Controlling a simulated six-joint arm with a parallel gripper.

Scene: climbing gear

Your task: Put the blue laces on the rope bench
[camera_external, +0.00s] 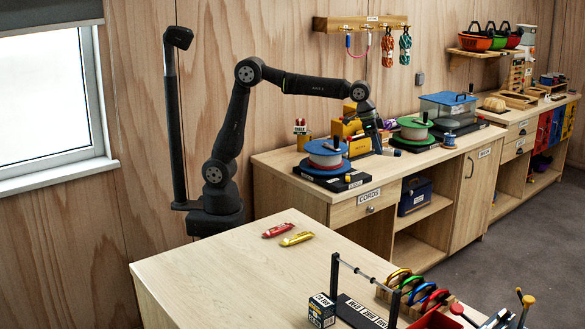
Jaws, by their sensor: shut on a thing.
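My gripper (381,140) hangs from the arm over the back bench, between the red-and-blue reel and the green reel. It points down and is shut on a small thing. The back bench (278,160), with reels of cord and a CORDS label, looks like the rope bench. On the front table (215,265) lie a red packet (277,229) and a yellow packet (297,238).
The red-and-blue reel (325,155), a yellow device (350,135), the green reel (413,129) and a blue-lidded clear box (447,106) crowd the bench near my gripper. Rope coils (388,48) hang on the wall above. The front table's left part is clear.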

